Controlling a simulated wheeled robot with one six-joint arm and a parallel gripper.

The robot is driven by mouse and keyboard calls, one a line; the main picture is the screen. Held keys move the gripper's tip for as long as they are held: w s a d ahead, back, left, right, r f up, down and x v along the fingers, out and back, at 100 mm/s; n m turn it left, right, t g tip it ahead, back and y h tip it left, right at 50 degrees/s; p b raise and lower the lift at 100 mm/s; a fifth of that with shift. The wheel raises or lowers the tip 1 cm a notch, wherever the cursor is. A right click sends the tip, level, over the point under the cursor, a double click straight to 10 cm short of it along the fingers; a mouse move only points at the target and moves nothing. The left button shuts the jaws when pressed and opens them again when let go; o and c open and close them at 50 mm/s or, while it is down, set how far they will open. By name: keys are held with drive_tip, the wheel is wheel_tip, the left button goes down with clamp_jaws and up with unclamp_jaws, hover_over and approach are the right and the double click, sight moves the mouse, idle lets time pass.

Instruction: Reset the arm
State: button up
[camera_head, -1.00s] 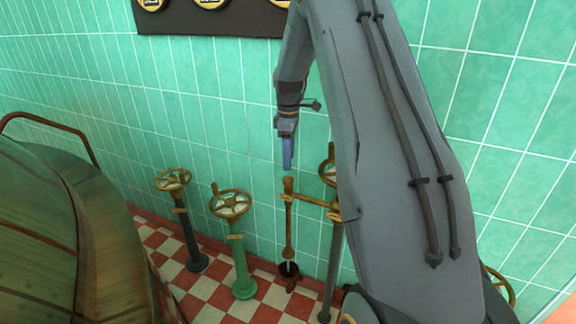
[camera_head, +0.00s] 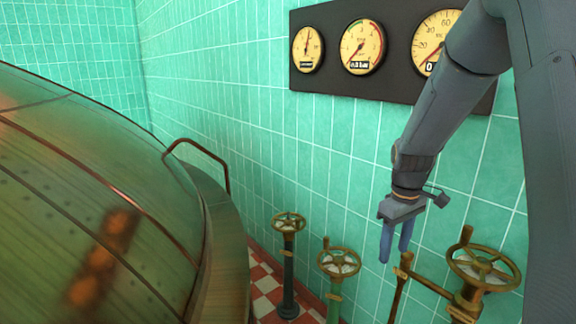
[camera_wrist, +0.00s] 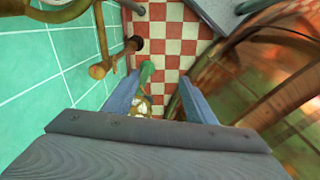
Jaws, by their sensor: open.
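My gripper (camera_head: 396,240) hangs from my arm at the right of the head view, pointing down. Its two blue fingers are apart and nothing is between them. It is close to the tiled wall, above and beside a thin brass lever rod (camera_head: 401,285). In the wrist view my gripper (camera_wrist: 158,98) also shows its fingers spread, with the checkered floor below and a small part of a green valve stand (camera_wrist: 146,76) beyond the left finger.
Valve wheels stand along the wall: a dark-post one (camera_head: 288,222), a green-post one (camera_head: 338,262) and a brass one (camera_head: 482,268). A dark gauge panel (camera_head: 398,88) hangs above. Red and white floor (camera_head: 266,285) shows between.

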drive_tip(key=s+a+m, duration=0.3)
drive_tip(key=s+a, duration=0.1)
drive_tip(key=s, duration=0.6)
drive_tip(key=s+a+m, duration=0.3)
drive_tip(key=s+a, duration=0.1)
drive_tip(key=s, duration=0.6)
drive_tip(key=shift+s+a+f, duration=0.2)
drive_tip(key=shift+a+f, duration=0.15)
drive_tip(key=shift+a, duration=0.05)
